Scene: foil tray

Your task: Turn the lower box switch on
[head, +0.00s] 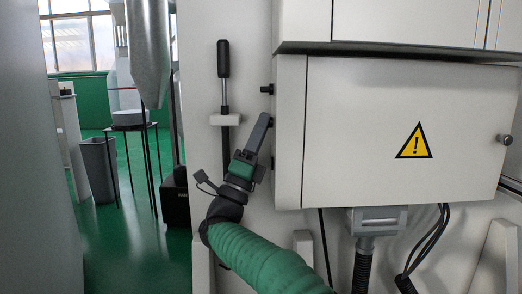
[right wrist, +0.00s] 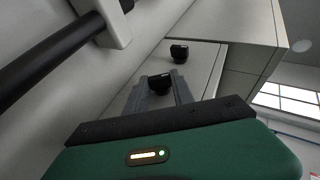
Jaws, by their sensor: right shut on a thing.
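The electrical box (head: 365,110) is light grey, with a yellow warning sign on its front. Its upper switch (head: 267,89) is a small black knob on the left side, also visible in the right wrist view (right wrist: 179,52). My right gripper (head: 263,124) is at that left side, below the upper switch. In the right wrist view its two grey fingers are on either side of the lower switch (right wrist: 160,82), a black knob, and shut on it. In the head view the gripper hides most or all of the lower switch. My left gripper is out of view.
A black-handled lever (head: 223,62) stands on the wall panel left of the box. Another cabinet (head: 400,22) overhangs the box. A grey conduit fitting (head: 377,218) and black cables (head: 428,240) hang below. Open green floor (head: 125,265) lies at the left.

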